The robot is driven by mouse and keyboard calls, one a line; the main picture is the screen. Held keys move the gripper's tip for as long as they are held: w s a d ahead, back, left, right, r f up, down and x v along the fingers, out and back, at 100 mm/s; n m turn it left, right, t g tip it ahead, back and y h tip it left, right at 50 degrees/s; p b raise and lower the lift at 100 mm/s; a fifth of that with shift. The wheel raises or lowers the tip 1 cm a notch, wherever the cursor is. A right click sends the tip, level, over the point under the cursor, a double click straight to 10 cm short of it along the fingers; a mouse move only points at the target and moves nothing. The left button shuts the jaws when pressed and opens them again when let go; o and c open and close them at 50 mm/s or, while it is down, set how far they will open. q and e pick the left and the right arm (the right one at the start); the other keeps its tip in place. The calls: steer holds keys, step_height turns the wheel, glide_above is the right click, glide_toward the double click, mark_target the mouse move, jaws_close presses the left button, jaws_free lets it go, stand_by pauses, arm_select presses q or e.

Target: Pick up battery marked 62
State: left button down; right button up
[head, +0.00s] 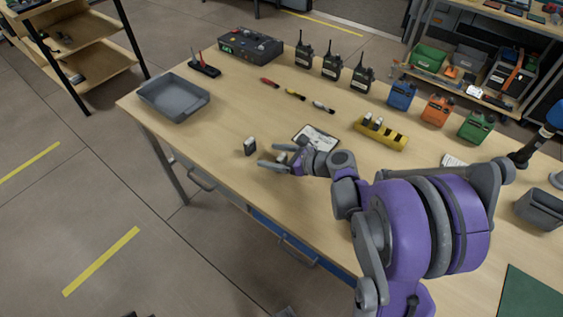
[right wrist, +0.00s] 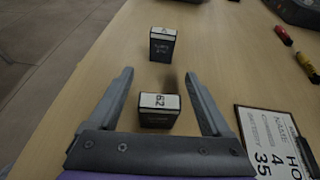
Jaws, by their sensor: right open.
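The battery marked 62 (right wrist: 158,112) is a small dark block with a white label on top. In the right wrist view it stands on the table between the fingers of my right gripper (right wrist: 159,75), close to the palm. The fingers are open, with a visible gap on both sides of it. In the head view my right gripper (head: 269,156) is low over the table and mostly hides this battery. A second dark battery (head: 250,147) stands just beyond the fingertips; it also shows in the right wrist view (right wrist: 162,44), its label too small to read surely. My left gripper is out of view.
A clipboard (head: 315,138) lies right beside the gripper. A grey tray (head: 174,98) is at the left end. The table between tray and batteries is clear.

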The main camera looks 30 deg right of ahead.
jaws_close()
stand_by(0.3)
